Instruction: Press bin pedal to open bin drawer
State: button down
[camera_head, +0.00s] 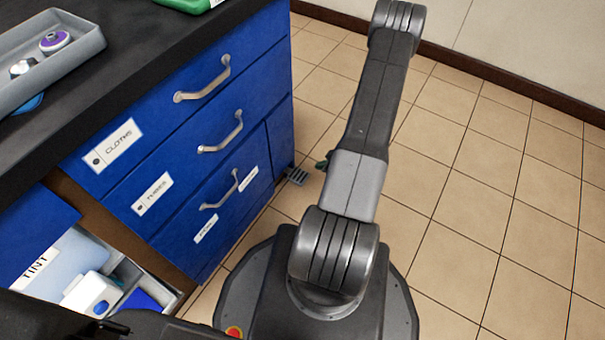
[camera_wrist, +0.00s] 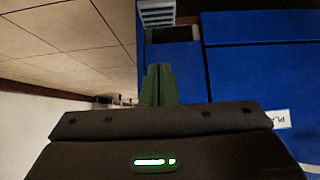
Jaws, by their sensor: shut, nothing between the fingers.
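The bin pedal (camera_head: 297,176) is a small grey ribbed plate low at the far right corner of the blue cabinet, just above the floor. It also shows at the top of the wrist view (camera_wrist: 157,13). The bottom drawer (camera_head: 218,207) has a metal handle and two small labels, and is shut; its labels are too small to read. My gripper (camera_head: 325,160) is mostly hidden behind my arm, its greenish tip just right of the pedal. In the wrist view its green fingers (camera_wrist: 159,70) are together and empty, pointing toward the pedal, with a visible gap between.
The dark countertop (camera_head: 110,65) carries a grey tray (camera_head: 85,42) with small items. An open drawer (camera_head: 35,262) at lower left holds a white bottle (camera_head: 92,293). Tiled floor (camera_head: 470,200) is clear to the right, up to the wall (camera_head: 510,45).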

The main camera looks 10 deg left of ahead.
jog(key=b, duration=0.5)
send_over(298, 175)
jog(key=s+d, duration=0.1)
jog(key=d, duration=0.2)
jog(key=f, duration=0.7)
jog(key=shift+a+f, duration=0.2)
jog(key=shift+f, duration=0.05)
notch_tip(298, 175, down, 2)
jog(key=shift+d+f+b, duration=0.1)
jog(key=shift+f+b, duration=0.1)
jog(key=shift+b, duration=0.15)
jog(key=shift+f, duration=0.6)
